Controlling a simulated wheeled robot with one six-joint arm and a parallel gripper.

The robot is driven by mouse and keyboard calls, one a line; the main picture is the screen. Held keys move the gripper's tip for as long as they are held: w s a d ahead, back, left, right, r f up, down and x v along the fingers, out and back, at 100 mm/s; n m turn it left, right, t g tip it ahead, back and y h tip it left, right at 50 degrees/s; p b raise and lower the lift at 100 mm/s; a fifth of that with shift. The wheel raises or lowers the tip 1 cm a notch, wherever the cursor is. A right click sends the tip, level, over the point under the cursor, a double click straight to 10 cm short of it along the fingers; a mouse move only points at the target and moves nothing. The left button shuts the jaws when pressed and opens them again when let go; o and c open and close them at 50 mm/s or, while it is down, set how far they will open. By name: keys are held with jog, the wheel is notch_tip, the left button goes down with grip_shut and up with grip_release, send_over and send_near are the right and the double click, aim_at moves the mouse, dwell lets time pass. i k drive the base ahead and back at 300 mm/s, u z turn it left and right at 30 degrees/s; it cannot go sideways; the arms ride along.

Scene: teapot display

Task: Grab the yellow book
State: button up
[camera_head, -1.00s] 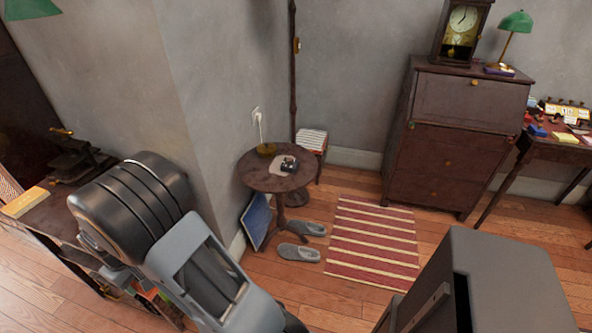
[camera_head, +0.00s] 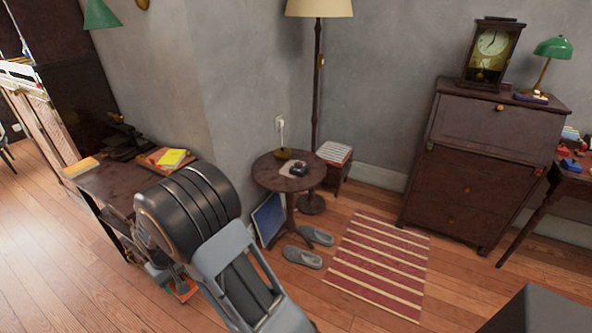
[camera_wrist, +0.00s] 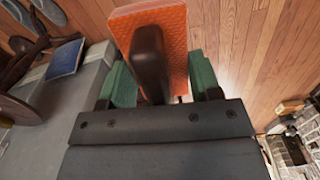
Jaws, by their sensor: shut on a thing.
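In the head view a bit of orange (camera_head: 184,290) shows below my arm, low beside the desk; my arm hides most of the gripper there. A bright yellow book (camera_head: 174,157) lies on the dark desk (camera_head: 120,188) at the left. A dull yellow book (camera_head: 82,167) lies at the desk's left end. Neither is touching my gripper.
A round side table (camera_head: 268,172) stands right of my arm, with a blue panel (camera_head: 268,219) leaning under it. Grey slippers (camera_head: 303,257) and a striped rug (camera_head: 380,265) lie on the floor. Bare wooden floor (camera_head: 60,255) is clear at the left.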

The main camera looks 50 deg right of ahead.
aim_at(173, 158)
jog(key=z, duration=0.55)
jog(key=i, duration=0.7)
jog(key=z, duration=0.75)
jog(key=i, duration=1.2)
